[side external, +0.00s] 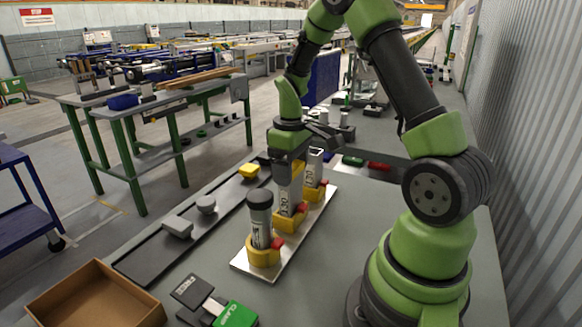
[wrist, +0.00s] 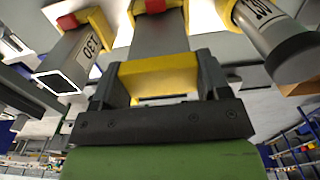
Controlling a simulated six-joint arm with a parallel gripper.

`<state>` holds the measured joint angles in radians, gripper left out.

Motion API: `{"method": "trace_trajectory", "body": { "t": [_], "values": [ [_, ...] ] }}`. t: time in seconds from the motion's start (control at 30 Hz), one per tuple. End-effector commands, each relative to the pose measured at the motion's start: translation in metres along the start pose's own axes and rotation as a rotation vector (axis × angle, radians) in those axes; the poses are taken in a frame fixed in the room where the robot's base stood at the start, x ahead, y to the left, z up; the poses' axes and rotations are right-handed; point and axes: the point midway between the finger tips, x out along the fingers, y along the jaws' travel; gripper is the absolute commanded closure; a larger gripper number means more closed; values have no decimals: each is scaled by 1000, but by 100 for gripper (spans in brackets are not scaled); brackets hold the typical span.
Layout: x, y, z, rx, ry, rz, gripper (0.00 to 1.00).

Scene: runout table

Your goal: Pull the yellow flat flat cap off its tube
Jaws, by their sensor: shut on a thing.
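The yellow flat cap (wrist: 160,75) sits at the end of the grey middle tube (wrist: 160,32) in the wrist view. My gripper (wrist: 158,80) is shut on this cap, one finger on each side. I cannot see a clear gap between cap and tube. In the side view the middle tube (side external: 289,195) stands upright in a yellow holder (side external: 290,221), and my gripper (side external: 290,162) is over its top, hiding the cap.
A black-capped tube (side external: 260,222) stands in front, and an open square tube (side external: 314,167) behind, on the same metal plate (side external: 250,268). A cardboard box (side external: 95,297) is front left.

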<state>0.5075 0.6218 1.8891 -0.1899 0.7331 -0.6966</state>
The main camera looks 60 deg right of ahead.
Motion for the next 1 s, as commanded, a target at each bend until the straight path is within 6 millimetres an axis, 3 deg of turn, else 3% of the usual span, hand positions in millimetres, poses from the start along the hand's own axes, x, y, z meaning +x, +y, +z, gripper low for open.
{"method": "trace_trajectory", "body": {
  "t": [1.0],
  "values": [
    [-18, 0, -1, 0, 3, 2, 74]
  ]
}}
